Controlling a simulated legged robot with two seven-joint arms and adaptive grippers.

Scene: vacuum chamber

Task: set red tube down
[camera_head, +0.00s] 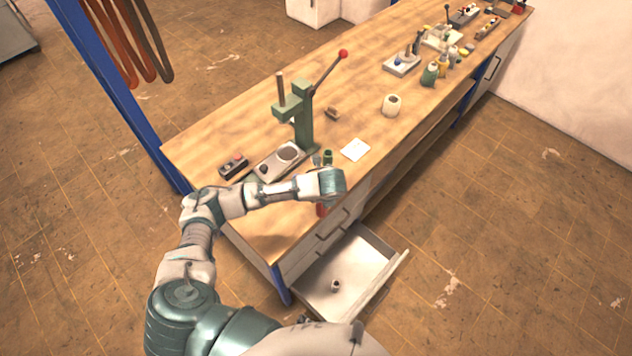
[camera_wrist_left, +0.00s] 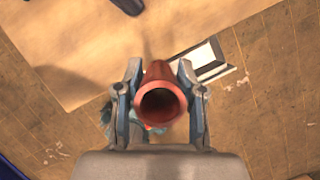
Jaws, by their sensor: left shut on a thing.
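A red tube (camera_wrist_left: 158,103) is held between the two fingers of my left gripper (camera_wrist_left: 160,85) in the left wrist view. I look nearly straight into its open round end. In the head view only a small red part of the tube (camera_head: 321,210) shows below my left wrist, near the front edge of the workbench (camera_head: 255,222). The fingers are mostly hidden there by the wrist. I cannot tell whether the tube touches anything below it. My right gripper is not in view.
An open white drawer (camera_head: 352,263) juts out below the bench front, with a small cup-like part (camera_head: 335,286) in it. A green lever press (camera_head: 303,118) stands behind my left wrist. A white card (camera_head: 355,150) lies nearby. The bench's near left corner is bare.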

